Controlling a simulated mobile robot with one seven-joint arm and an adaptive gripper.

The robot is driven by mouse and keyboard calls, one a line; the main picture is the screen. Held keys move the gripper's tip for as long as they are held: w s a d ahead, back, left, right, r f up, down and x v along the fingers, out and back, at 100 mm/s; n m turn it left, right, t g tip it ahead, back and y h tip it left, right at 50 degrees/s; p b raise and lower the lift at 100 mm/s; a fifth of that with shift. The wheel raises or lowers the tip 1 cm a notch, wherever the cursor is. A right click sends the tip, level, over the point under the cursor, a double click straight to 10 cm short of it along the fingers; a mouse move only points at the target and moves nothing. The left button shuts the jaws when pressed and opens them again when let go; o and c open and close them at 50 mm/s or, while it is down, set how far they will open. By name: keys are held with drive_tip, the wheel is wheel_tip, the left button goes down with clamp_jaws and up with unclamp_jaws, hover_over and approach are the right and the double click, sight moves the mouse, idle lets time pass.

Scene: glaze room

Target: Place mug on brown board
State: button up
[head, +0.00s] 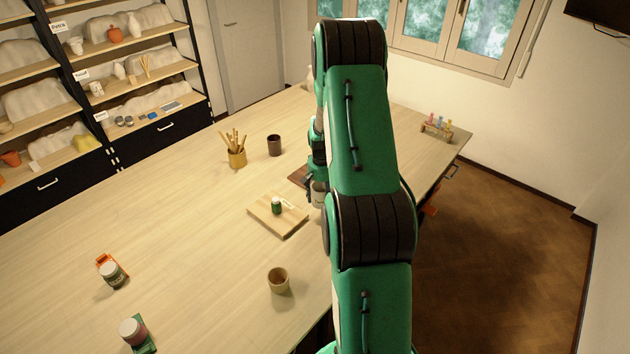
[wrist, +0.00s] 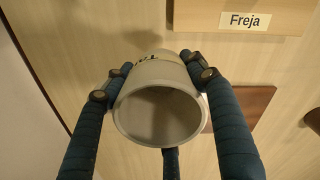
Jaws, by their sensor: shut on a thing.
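A pale grey mug (wrist: 160,115) is held between the fingers of my gripper (wrist: 152,78), its open mouth facing the wrist camera and dark lettering on its side. In the head view the mug (head: 318,196) shows partly beside my arm, near the table's right side. The brown board (head: 298,175) lies just left of and behind the mug there, mostly hidden by my arm. In the wrist view the brown board (wrist: 245,106) is to the right of the mug, partly covered by a finger. I cannot tell how high the mug is above the table.
A light board (head: 264,222) labelled Freja (wrist: 244,21) bears a small green jar (head: 276,206). A dark cup (head: 274,145), a pot of sticks (head: 237,157) and a tan cup (head: 278,281) stand nearby. The left-middle table is clear.

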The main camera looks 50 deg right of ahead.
drive_tip(key=shift+w+d, duration=0.15)
drive_tip(key=w+d, duration=0.3)
drive_tip(key=w, duration=0.1)
drive_tip(key=w+d+f+p, duration=0.1)
drive_tip(key=w+d, duration=0.2)
drive_tip(key=d, duration=0.1)
drive_tip(key=w+d, duration=0.3)
drive_tip(key=w, duration=0.1)
drive_tip(key=shift+w+d+f+p, duration=0.2)
drive_tip(key=shift+w+p, duration=0.15)
drive_tip(key=shift+p, duration=0.05)
idle(0.3)
drive_tip(key=shift+f+p, duration=0.35)
drive_tip(key=shift+f, duration=1.4)
drive_tip(key=shift+f, duration=0.15)
drive_tip(key=o, duration=1.7)
drive_tip(key=shift+c, duration=0.2)
